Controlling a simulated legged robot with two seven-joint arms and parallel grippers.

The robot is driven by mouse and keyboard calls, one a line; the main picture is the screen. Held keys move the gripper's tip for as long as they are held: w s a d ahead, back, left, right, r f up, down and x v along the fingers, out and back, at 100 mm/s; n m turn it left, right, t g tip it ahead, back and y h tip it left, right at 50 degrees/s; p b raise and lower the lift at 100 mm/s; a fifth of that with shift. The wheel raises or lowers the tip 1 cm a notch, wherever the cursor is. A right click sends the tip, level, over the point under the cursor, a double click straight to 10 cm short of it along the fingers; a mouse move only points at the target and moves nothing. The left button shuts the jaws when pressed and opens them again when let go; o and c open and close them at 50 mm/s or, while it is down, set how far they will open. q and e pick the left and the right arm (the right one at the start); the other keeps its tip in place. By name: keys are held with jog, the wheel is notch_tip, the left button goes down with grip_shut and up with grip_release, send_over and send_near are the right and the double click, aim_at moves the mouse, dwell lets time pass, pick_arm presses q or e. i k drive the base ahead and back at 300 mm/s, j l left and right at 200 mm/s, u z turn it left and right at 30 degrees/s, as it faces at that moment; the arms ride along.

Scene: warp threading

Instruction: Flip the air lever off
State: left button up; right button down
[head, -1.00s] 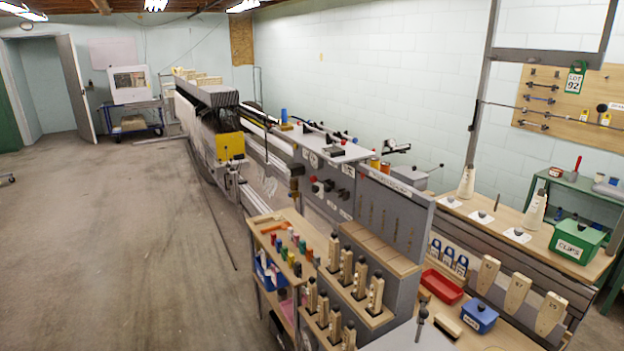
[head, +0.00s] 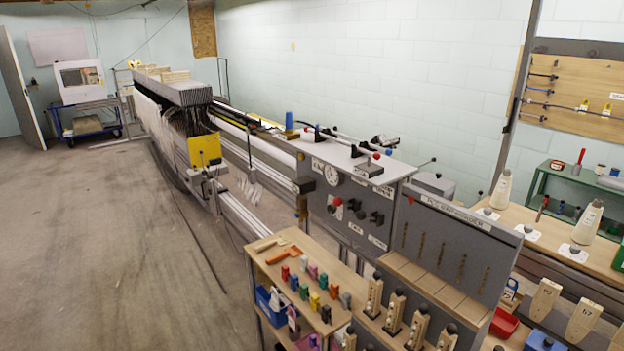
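The grey control panel (head: 322,205) stands at the middle of the view, on the near end of the long machine. Its front face carries a round white gauge (head: 332,175), a red knob (head: 338,202) and dark knobs or handles (head: 376,217) with small labels that are too small to read. Neither of my grippers is in view.
A wooden cart (head: 262,246) with coloured pegs stands before the panel. A grey tool board (head: 450,232) stands to its right, and a bench (head: 511,226) with cones lies at the far right. The long machine (head: 185,95) runs back left. The concrete floor (head: 90,230) at left is open.

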aim_at(337, 201)
jog(key=i+j, duration=0.35)
jog(key=i+j+z, duration=0.1)
jog(key=i+j, duration=0.3)
jog(key=j, duration=0.2)
jog(key=i+j, duration=0.3)
jog(key=j, duration=0.15)
jog(key=i+j+z, duration=0.15)
jog(key=i+j, duration=0.2)
jog(key=j, duration=0.15)
